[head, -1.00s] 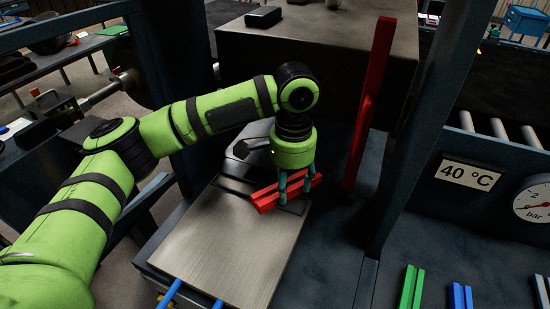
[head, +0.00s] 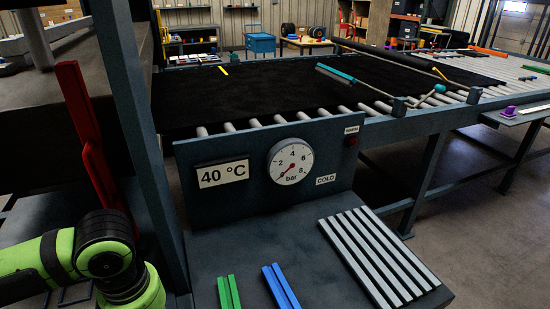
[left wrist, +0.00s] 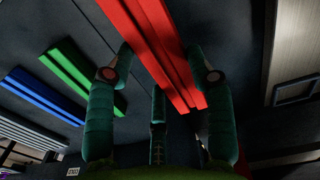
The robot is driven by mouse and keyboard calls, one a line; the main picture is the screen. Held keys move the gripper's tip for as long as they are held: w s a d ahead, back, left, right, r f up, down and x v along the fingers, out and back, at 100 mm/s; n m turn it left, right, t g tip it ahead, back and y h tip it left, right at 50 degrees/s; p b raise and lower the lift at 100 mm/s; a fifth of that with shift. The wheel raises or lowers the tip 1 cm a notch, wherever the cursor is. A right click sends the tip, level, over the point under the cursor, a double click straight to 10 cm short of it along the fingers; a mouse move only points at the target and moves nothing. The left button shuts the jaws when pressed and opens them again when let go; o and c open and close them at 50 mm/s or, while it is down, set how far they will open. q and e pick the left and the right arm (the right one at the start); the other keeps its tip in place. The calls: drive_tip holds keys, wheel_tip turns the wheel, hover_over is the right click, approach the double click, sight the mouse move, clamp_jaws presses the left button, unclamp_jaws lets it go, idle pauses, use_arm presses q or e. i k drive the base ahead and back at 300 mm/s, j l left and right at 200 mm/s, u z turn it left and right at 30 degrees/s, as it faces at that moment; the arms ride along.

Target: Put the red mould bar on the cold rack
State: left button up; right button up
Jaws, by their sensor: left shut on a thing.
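The red mould bar (left wrist: 152,45) is between the fingers of my left gripper (left wrist: 160,75) in the left wrist view. The gripper is shut on it and holds it above the dark bench. In the head view only my left wrist shows at the lower left; its fingers and the red bar are out of frame. The cold rack (head: 378,255), a row of light metal slats, lies on the bench below the COLD label (head: 326,179). It also shows at the left edge of the left wrist view (left wrist: 22,133). My right gripper is not in view.
A green bar (head: 229,292) and a blue bar (head: 281,288) lie on the bench left of the rack. A panel with a 40 °C sign (head: 223,173) and a pressure gauge (head: 291,161) stands behind them. A post and red lever (head: 92,150) are at the left.

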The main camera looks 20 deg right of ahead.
sight(383, 259)
drive_tip(key=l+z, duration=0.3)
drive_tip(key=l, duration=0.75)
drive_tip(key=l+z, duration=0.3)
drive_tip(key=l, duration=0.7)
